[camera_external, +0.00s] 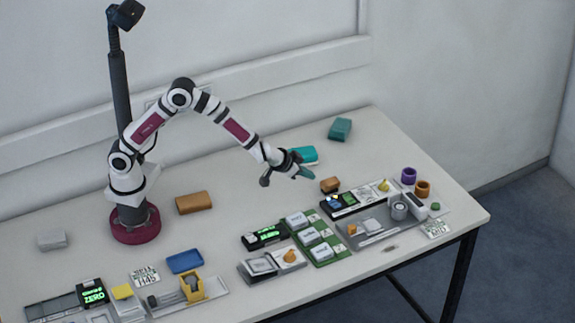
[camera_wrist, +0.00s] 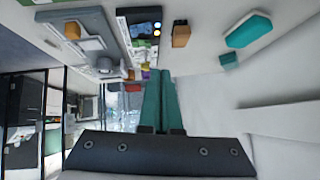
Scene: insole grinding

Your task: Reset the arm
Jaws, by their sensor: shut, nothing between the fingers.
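My gripper (camera_external: 305,173) is in the air above the back right part of the table (camera_external: 350,180), at the end of my outstretched arm. In the wrist view its two green fingers (camera_wrist: 161,98) lie side by side, shut, with nothing held between them. The fingers point toward the far right of the table, near a teal block and a small brown block, and touch nothing that I can see.
A teal tray (camera_external: 303,155) lies behind the gripper. A teal block (camera_external: 340,129) sits at the back, and a brown block (camera_external: 330,185) lies right of the gripper. Device stations, including a green board (camera_external: 327,252), line the front. The table's middle back is mostly clear.

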